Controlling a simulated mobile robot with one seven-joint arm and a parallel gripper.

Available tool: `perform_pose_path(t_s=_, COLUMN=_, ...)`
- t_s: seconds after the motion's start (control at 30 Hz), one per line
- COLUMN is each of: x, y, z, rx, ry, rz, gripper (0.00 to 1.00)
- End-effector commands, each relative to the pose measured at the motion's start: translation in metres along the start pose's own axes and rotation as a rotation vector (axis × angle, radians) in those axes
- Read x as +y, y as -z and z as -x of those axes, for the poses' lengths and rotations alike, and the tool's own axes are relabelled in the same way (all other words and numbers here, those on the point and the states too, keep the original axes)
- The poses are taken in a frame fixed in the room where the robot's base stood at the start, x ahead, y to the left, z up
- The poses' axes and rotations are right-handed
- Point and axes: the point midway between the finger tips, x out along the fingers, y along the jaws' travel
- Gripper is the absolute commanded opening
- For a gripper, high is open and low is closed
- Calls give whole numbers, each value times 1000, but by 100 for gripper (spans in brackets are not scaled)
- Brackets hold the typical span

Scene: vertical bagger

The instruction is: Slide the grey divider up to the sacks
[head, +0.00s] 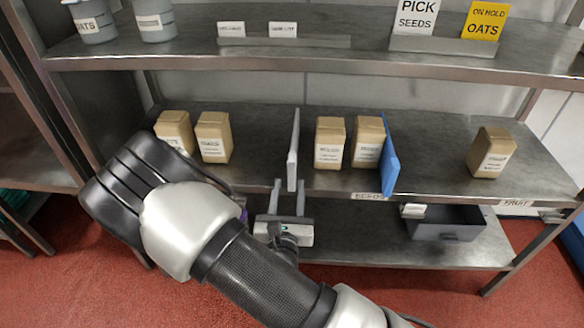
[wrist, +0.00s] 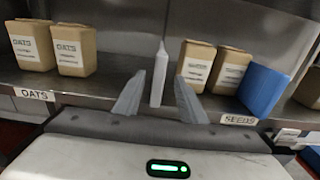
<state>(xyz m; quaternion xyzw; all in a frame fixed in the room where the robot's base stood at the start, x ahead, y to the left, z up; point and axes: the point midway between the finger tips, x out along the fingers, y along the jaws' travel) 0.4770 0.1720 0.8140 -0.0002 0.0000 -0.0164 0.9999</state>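The grey divider (head: 293,152) stands upright on the middle shelf, front edge toward me. Left of it, with a wide gap, stand two oats sacks (head: 213,138). Right of it, with a smaller gap, stand two sacks (head: 330,143) above the SEEDS label. My gripper (head: 288,187) is open at the shelf's front edge, at the divider's near end. In the wrist view the divider (wrist: 160,76) shows between the two fingers (wrist: 158,98), with a gap on each side. I cannot tell how far the fingertips reach past its front edge.
A blue divider (head: 389,155) stands right of the seeds sacks, and a lone sack (head: 491,152) stands farther right. The upper shelf (head: 330,62) holds signs and grey tubs (head: 92,20). A dark bin (head: 445,222) sits on the lower shelf.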

Motion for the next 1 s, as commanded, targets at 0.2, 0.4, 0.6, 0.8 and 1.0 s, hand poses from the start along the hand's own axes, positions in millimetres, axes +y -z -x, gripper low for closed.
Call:
perform_pose_path(t_s=0.2, x=-1, y=1, z=-48, rx=-3, ry=3, rz=-2, gripper=38)
perform_pose_path(t_s=0.4, x=-1, y=1, z=-78, rx=-1, ry=2, rz=-2, gripper=38)
perform_pose_path(t_s=0.6, x=-1, y=0, z=-90, rx=1, ry=1, rz=0, gripper=38)
perform_pose_path(t_s=0.8, x=0, y=0, z=-91, rx=1, ry=1, rz=0, gripper=38)
perform_pose_path(t_s=1.0, x=-1, y=0, z=-90, rx=0, ry=1, rz=0, gripper=14)
